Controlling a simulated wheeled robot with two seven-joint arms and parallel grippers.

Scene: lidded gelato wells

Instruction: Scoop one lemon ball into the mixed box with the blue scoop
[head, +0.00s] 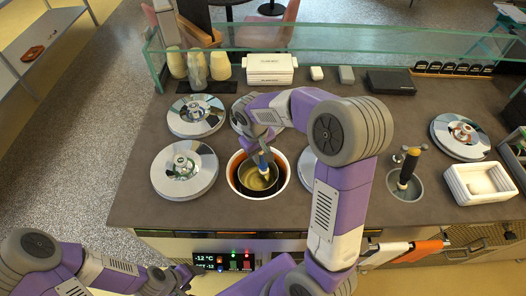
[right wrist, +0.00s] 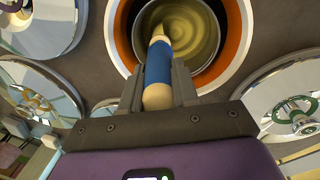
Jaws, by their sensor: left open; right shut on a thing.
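My right gripper (head: 262,148) is shut on the handle of the blue scoop (right wrist: 158,62), and its arm reaches over the counter from the right. The scoop points down into an open well (head: 236,180) with an orange inner wall. My left gripper (head: 182,281) is open, low at the counter's front left. A white open box (head: 459,190) stands at the right, its contents unclear.
Shiny lidded wells (head: 195,116) flank the open well, with another lid (head: 460,136) at the right. A second scoop with a yellow-topped handle (head: 410,163) stands in a round holder. Cups (head: 197,68), white boxes (head: 271,68) and a glass guard (head: 330,40) line the back.

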